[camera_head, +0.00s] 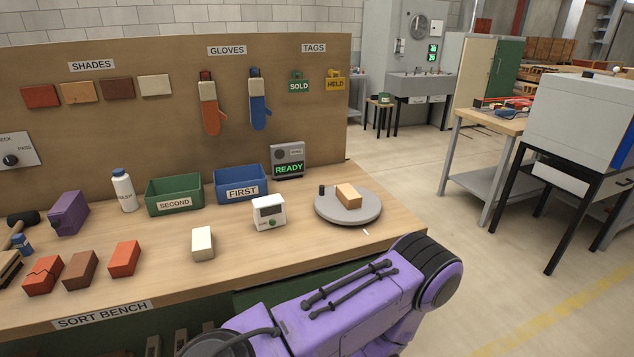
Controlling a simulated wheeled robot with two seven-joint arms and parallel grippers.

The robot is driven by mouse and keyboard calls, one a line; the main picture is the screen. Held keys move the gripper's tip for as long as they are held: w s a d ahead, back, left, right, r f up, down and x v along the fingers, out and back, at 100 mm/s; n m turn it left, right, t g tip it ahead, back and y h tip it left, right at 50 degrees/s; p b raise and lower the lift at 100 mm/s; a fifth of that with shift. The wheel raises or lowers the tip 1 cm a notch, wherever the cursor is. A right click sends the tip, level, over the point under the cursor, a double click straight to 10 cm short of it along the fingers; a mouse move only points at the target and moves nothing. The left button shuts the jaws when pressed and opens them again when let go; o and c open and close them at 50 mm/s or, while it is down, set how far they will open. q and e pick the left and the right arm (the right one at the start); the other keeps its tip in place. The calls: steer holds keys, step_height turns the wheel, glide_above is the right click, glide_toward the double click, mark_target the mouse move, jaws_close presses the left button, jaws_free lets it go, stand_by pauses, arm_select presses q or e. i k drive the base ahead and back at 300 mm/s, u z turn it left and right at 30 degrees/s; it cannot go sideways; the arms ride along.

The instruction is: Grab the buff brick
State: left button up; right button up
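The buff brick (348,195) is a light tan block lying on a round grey turntable (333,215) at the right end of the bench. A small black knob stands on the turntable to the brick's left. Neither of my grippers shows. A purple link of my own arm crosses the lower middle, in front of the bench and below the turntable, apart from the brick. Nothing covers the brick.
A white timer-like device (268,212) stands left of the turntable, and a READY display (288,160) behind. A cream brick (203,243), several reddish bricks (124,258), a green bin (174,194) and a blue bin (241,182) are further left. Bare bench surrounds the cream brick.

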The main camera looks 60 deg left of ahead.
mark_target(350, 198)
steer(key=k, duration=0.15)
steer(key=u, duration=1)
